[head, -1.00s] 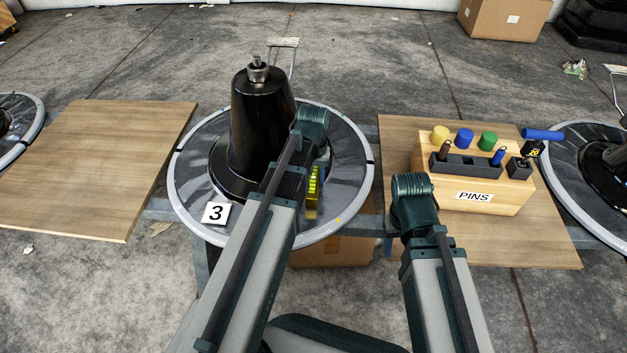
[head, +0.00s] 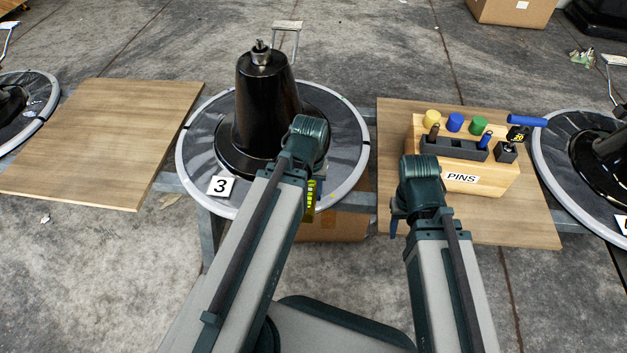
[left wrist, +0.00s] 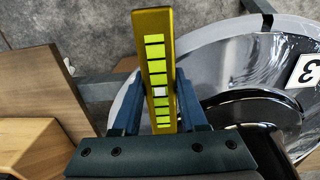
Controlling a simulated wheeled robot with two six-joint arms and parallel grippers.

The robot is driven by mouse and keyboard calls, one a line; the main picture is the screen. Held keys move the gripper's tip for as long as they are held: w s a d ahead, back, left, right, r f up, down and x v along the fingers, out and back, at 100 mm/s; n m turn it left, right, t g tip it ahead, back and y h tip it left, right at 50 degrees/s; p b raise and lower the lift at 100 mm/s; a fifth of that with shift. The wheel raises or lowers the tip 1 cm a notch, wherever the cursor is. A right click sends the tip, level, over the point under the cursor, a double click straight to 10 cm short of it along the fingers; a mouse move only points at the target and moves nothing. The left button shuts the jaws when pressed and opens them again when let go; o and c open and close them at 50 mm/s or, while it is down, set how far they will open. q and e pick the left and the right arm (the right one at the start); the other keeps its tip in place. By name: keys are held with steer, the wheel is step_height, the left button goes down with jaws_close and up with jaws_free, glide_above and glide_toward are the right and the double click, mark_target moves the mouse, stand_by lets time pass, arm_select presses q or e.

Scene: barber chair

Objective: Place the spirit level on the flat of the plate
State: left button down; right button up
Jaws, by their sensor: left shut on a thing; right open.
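The spirit level is a yellow bar with bright green-yellow marks (left wrist: 155,55), also partly visible in the head view (head: 310,196). My left gripper (left wrist: 157,100) is shut on it. The plate (head: 345,150) is a round grey disc with a pale rim, also in the left wrist view (left wrist: 225,65). In the head view the level overlaps the plate's near right rim; I cannot tell its height or any contact. My left arm hides part of both. My right gripper (head: 397,218) is open, largely hidden behind its wrist, near the right board.
A black cone (head: 265,105) with a metal stud stands on the plate, beside a "3" card (head: 220,187). A wooden PINS block (head: 465,178) with coloured pins stands on the right board (head: 525,225). The left board (head: 100,140) is bare. A cardboard box (head: 332,225) sits below.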

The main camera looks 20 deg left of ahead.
arm_select(q)
steer(key=shift+s+d, duration=0.1)
steer(key=shift+s, duration=0.1)
step_height(320, 180, up, 38)
steer(key=p, duration=3.8)
steer(key=shift+r, duration=0.25)
steer(key=shift+d, duration=0.1)
